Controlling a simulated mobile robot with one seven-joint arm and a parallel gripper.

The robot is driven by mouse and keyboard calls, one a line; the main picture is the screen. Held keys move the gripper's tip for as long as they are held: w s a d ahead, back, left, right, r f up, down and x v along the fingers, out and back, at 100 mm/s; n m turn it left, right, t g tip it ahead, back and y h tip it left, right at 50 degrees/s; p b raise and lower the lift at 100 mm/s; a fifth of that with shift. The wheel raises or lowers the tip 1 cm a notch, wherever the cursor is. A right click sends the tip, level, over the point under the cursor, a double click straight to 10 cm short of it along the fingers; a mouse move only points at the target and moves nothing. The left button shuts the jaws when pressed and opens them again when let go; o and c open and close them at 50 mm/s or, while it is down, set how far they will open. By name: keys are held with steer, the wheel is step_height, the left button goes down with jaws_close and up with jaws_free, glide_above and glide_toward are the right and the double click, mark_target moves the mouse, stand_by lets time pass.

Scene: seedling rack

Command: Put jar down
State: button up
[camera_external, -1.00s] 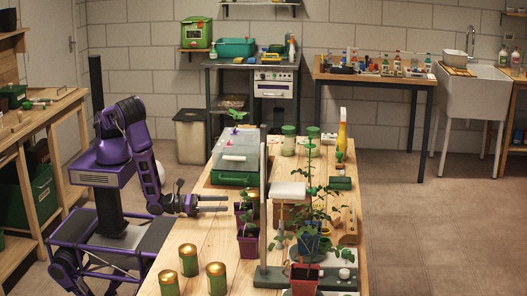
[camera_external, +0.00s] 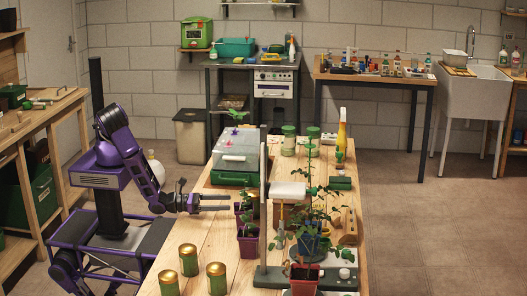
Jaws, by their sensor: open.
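My gripper (camera_external: 222,202) is at the left edge of the wooden table, above its top, pointing right. Its fingers are apart with nothing visible between them. Three green jars with gold lids stand upright at the near left: one jar (camera_external: 189,264), a second jar (camera_external: 168,284) and a third jar (camera_external: 216,281). They are apart from my gripper. Two green jars with pale labels, one jar (camera_external: 289,142) and another jar (camera_external: 313,138), stand at the far side of the table. I cannot tell which jar the task means.
Dark purple seedling pots (camera_external: 248,243) stand just right of my fingertips. A clear-lidded green box (camera_external: 235,160) lies behind. An upright stand (camera_external: 264,215) and a plant in a red pot (camera_external: 304,279) occupy the right. Bare wood (camera_external: 190,228) shows between my gripper and the gold-lidded jars.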

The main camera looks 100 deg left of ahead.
mark_target(254, 193)
steer(key=w, duration=0.3)
steer(key=w+a, duration=0.1)
steer(key=w, duration=0.3)
steer(key=w+a, duration=0.1)
steer(key=w, duration=0.3)
steer(key=shift+f+b, duration=0.2)
steer(key=shift+b, duration=0.1)
jaws_close()
step_height(254, 193, up, 10)
steer(key=shift+f+p, duration=0.1)
steer(key=shift+p, duration=0.65)
steer(key=shift+a+r, duration=0.2)
steer(key=shift+r, duration=0.05)
steer(key=s+a+r+y, duration=0.1)
steer(key=s+a+r, duration=0.2)
steer(key=s+a, duration=0.2)
steer(key=s+a+r+n+y, duration=0.1)
steer(key=s+a+r, duration=0.2)
steer(key=a, duration=0.9)
steer(key=s, duration=0.3)
steer(key=shift+r+n+g, duration=0.2)
steer(key=shift+n+g, duration=0.1)
